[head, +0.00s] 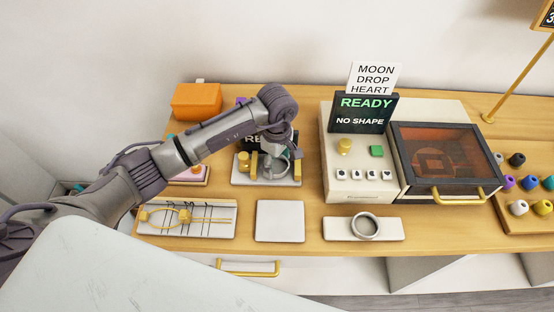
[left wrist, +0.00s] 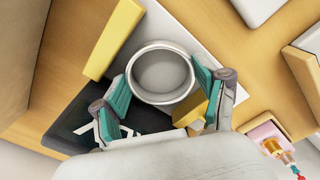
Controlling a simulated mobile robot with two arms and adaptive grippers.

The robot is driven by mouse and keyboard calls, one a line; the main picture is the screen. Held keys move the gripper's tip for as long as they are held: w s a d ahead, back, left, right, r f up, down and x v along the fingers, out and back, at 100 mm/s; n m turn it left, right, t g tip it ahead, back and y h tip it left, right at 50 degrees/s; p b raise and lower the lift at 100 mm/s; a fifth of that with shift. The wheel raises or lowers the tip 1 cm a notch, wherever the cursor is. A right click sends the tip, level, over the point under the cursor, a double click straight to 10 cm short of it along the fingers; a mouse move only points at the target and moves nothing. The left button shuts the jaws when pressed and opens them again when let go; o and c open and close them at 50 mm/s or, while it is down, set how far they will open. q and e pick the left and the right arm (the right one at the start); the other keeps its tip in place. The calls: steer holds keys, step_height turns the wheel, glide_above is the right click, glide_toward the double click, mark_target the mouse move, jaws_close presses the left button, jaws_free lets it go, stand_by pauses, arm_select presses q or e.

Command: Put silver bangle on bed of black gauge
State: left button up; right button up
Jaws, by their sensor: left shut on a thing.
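My left gripper (head: 275,166) is over the gauge, its arm coming in from the left. In the left wrist view its teal fingers (left wrist: 162,84) are shut on a silver bangle (left wrist: 160,98), a round ring with its opening facing the camera. The gauge has a black display (head: 250,139), partly hidden by my arm, and a white bed (head: 240,181) with gold blocks (head: 243,160). In the wrist view the bangle is over the white bed (left wrist: 187,38), between a gold block (left wrist: 114,38) and another (left wrist: 198,106). I cannot tell whether it touches the bed.
Another silver ring (head: 364,226) lies on a white tray (head: 392,230) at the front. An empty white pad (head: 280,221) is left of it, and a rack with gold pieces (head: 190,231) further left. A machine reading READY (head: 366,104) stands right of the gauge. An orange box (head: 197,101) is behind left.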

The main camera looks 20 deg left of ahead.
arm_select(q)
steer(key=shift+f, duration=0.15)
steer(key=o, duration=0.9)
steer(key=shift+c, duration=0.2)
steer(key=shift+r, duration=0.4)
step_height(320, 180, up, 12)
steer(key=b, duration=0.4)
steer(key=shift+f, duration=0.2)
